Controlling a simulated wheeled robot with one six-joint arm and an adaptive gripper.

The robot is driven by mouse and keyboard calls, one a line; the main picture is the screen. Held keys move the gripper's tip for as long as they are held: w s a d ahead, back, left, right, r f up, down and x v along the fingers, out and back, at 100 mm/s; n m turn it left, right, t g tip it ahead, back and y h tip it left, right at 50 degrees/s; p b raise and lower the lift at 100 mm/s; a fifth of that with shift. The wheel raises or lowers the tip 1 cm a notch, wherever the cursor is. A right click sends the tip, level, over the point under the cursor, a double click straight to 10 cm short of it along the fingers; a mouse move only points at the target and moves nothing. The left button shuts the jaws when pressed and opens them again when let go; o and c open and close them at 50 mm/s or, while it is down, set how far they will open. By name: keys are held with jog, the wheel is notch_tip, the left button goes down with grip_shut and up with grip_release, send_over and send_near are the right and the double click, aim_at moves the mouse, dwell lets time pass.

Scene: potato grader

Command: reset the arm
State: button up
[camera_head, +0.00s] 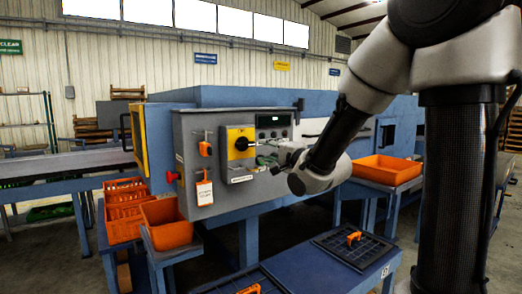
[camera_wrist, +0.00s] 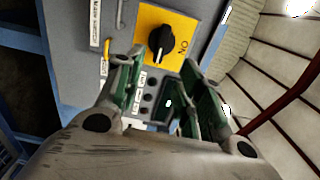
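My arm reaches from the upper right in the head view to the grey control panel (camera_head: 188,145). My gripper (camera_head: 268,160) is close in front of the panel, just right of and below a black rotary switch (camera_head: 241,144) on a yellow plate. In the wrist view my gripper (camera_wrist: 160,92) has its green-padded fingers apart, with nothing seen held between them. The rotary switch (camera_wrist: 160,38) lies beyond the fingertips, with an "ON" label beside it. Whether a finger touches the panel is unclear.
An orange lock (camera_head: 205,149) and a tag (camera_head: 204,193) hang on the panel, left of the switch. A red button (camera_head: 171,177) sticks out at its left edge. Orange crates (camera_head: 167,224) stand lower left, an orange tray (camera_head: 386,170) right. A blue table (camera_head: 310,264) is below.

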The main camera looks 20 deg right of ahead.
jog(key=shift+s+d, duration=0.1)
jog(key=shift+s, duration=0.1)
dwell(0.3)
